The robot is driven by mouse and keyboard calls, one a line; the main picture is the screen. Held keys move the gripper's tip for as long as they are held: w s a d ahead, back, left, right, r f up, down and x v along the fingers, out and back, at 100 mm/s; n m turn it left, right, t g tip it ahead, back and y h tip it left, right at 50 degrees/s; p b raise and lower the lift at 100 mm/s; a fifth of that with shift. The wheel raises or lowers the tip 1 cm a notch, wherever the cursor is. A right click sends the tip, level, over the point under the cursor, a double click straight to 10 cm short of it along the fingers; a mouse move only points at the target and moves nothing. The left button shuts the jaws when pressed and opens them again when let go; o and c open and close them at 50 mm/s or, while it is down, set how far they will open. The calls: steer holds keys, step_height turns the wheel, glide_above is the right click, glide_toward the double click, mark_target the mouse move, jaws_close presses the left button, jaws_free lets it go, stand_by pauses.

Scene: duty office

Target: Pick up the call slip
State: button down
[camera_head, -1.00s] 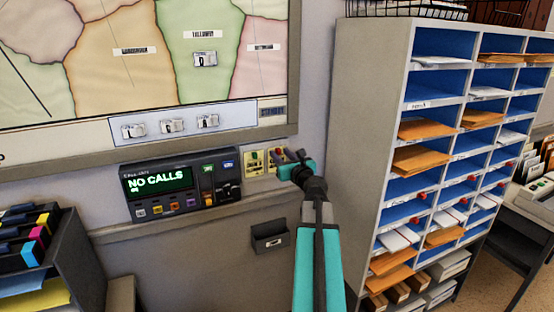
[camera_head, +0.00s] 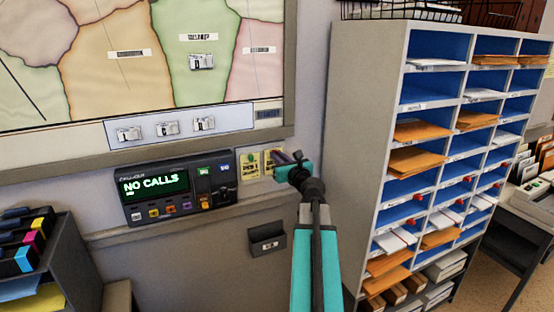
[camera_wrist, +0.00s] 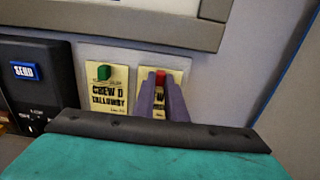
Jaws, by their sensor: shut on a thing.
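Two small cream call slips hang side by side on the wall panel beside the call unit. The left slip (camera_wrist: 104,103) reads "CREW D TALLOWBY" and has a green clip or magnet at its top. The right slip (camera_wrist: 145,100) has a red one, and most of its print is hidden behind my fingers. My gripper (camera_wrist: 162,77) reaches the top of the right slip, its grey-purple fingers closed about the red piece. In the head view my gripper (camera_head: 284,157) is at the right slip (camera_head: 270,166); its exact grip is too small to tell.
The call unit (camera_head: 180,187) showing "NO CALLS" is to the left, under the framed map (camera_head: 130,85). A small dark wall holder (camera_head: 267,240) sits below. A tall pigeonhole shelf (camera_head: 365,130) stands close on the right.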

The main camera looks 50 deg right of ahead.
steer(key=s+a+r+b, duration=0.2)
steer(key=s+r+b, duration=0.1)
steer(key=s+b, duration=0.2)
steer(key=s+a+r+b, duration=0.3)
steer(key=s+r+b, duration=0.1)
steer(key=s, duration=0.3)
steer(key=shift+s+r+b, duration=0.2)
steer(key=shift+s+b, duration=0.1)
steer(key=shift+b, duration=0.2)
stand_by(0.4)
stand_by(1.1)
